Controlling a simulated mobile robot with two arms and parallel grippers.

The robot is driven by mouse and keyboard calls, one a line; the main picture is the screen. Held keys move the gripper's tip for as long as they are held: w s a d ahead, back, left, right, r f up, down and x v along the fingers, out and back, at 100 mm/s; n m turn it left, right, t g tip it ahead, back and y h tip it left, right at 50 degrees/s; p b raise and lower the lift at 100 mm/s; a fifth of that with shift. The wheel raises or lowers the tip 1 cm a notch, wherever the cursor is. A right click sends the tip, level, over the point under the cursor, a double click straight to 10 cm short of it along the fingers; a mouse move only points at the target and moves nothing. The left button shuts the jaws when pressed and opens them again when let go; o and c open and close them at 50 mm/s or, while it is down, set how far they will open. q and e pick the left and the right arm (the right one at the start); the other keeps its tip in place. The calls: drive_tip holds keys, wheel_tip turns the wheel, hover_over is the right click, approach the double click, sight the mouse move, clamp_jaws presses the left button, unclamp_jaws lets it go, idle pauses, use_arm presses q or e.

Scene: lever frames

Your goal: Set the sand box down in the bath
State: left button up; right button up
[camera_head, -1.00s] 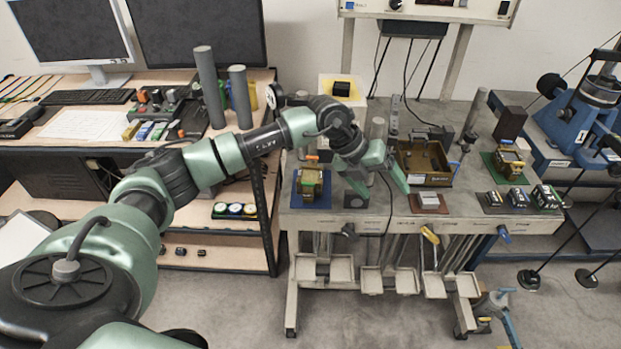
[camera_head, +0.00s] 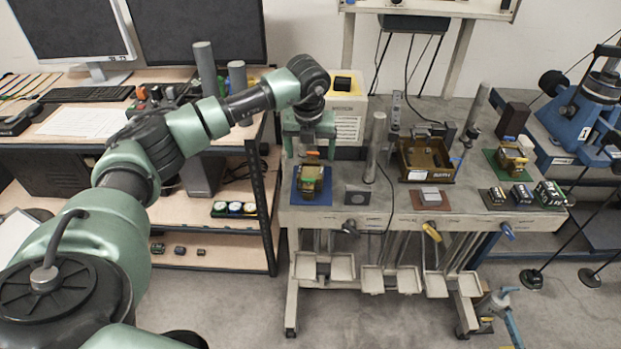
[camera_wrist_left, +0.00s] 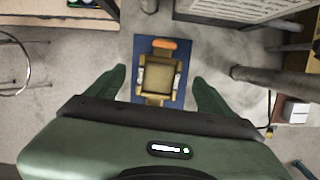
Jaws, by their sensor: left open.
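A sand-coloured box (camera_head: 311,183) with an orange piece on top sits on a blue mat (camera_head: 298,199) at the left end of the bench. In the left wrist view the box (camera_wrist_left: 158,76) lies between my left fingers, with the blue mat (camera_wrist_left: 148,45) under it. My left gripper (camera_head: 308,150) points down above the box, open and empty. The fingers appear apart from the box. A brown open-topped container (camera_head: 437,178), which looks like the bath, stands further right on the bench. My right gripper is not in view.
A grey post (camera_head: 376,148) stands between the box and the container. A similar box (camera_head: 511,157) sits on a green mat at right. A grey block on a red mat (camera_head: 445,203) and several small dark boxes (camera_head: 521,194) line the front.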

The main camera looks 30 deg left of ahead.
sight(311, 171)
use_arm(q)
drive_tip(key=b+x, duration=0.1)
drive_tip(key=x, duration=0.1)
drive_tip(key=s+b+x, duration=0.1)
drive_tip(key=b+x, duration=0.1)
drive_tip(key=x, duration=0.1)
drive_tip(key=d+b+x, duration=0.1)
drive_tip(key=x, duration=0.1)
drive_tip(key=shift+s+f+b, duration=0.25)
drive_tip(key=shift+f+b, duration=0.1)
drive_tip(key=shift+f, duration=0.05)
drive_tip(key=c, duration=1.6)
drive_tip(key=shift+w+a+r+p, duration=0.1)
drive_tip(key=shift+w+r+p, duration=0.05)
drive_tip(key=shift+r+p, duration=0.3)
drive_tip(key=shift+c, duration=0.6)
drive_tip(key=shift+w+a+p+v, duration=0.2)
drive_tip(key=shift+p+v, duration=0.4)
drive_tip(key=shift+v, duration=0.5)
drive_tip(key=shift+w+a+p+v, duration=0.1)
drive_tip(key=shift+w+p+v, duration=0.15)
drive_tip(key=shift+p+v, duration=0.65)
drive_tip(key=shift+w+a+p+v, duration=0.1)
drive_tip(key=shift+w+p+v, duration=0.2)
drive_tip(key=shift+v, duration=1.05)
drive_tip(key=shift+s+r, duration=0.1)
drive_tip(key=shift+r, duration=0.05)
